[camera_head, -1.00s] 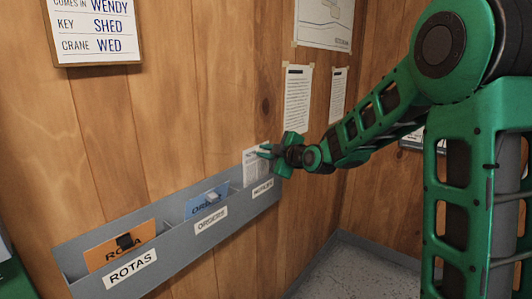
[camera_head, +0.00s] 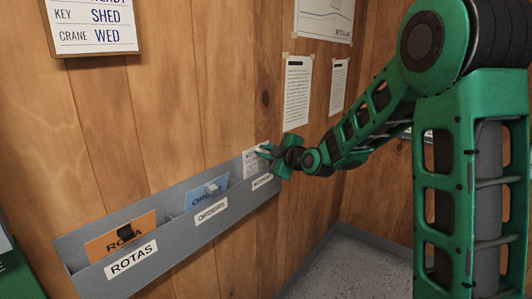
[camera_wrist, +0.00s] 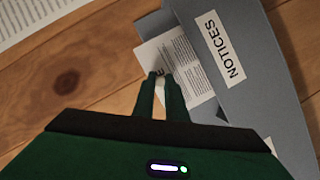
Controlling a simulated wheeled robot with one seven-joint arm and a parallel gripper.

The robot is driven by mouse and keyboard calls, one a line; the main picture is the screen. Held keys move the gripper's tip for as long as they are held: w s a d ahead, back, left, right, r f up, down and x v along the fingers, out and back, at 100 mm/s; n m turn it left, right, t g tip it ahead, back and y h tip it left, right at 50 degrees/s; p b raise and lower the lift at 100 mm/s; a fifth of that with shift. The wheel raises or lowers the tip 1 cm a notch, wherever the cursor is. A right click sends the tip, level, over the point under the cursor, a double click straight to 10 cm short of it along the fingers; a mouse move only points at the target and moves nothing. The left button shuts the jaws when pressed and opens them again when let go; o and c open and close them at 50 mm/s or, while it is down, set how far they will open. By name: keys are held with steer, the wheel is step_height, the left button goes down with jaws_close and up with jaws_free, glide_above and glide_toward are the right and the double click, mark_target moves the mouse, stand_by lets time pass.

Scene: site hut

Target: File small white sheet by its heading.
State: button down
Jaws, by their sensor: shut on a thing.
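The small white sheet (camera_head: 249,163) stands at the right-hand NOTICES pocket of the grey wall rack, its lower part hidden behind the pocket's front wall. In the wrist view the sheet (camera_wrist: 180,58) shows printed lines too small to read, and it slants into the pocket beside the NOTICES label (camera_wrist: 220,46). My gripper (camera_head: 266,152) is at the sheet's upper edge. In the wrist view my gripper's fingers (camera_wrist: 160,76) are shut on the sheet. The grey rack (camera_head: 180,232) also has a ROTAS pocket and an ORDERS pocket.
A notice board (camera_head: 90,24) and pinned papers (camera_head: 297,92) are on the wooden wall. The floor (camera_head: 335,262) at lower right is clear.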

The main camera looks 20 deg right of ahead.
steer(key=c, duration=1.7)
jaws_free()
steer(key=shift+s, duration=0.15)
steer(key=v, duration=1)
steer(key=s+d+f+m+g+h, duration=0.2)
steer(key=s+d+f+m+g, duration=0.25)
steer(key=s, duration=0.35)
steer(key=s+d+f+m+g+h, duration=0.2)
steer(key=s+d+f+m+g, duration=0.1)
steer(key=s+d+f+m, duration=0.4)
steer(key=s+d+m+g, duration=0.1)
steer(key=s+m+g, duration=0.1)
steer(key=s, duration=0.6)
steer(key=s+d+m+g, duration=0.1)
steer(key=s+m+g, duration=0.2)
steer(key=s, duration=0.6)
steer(key=s+d+m+g, duration=0.1)
steer(key=s+m, duration=0.3)
steer(key=s, duration=0.4)
steer(key=shift+s+d+f+m+g, duration=0.3)
steer(key=shift+s+m+g, duration=0.1)
steer(key=shift+g, duration=0.35)
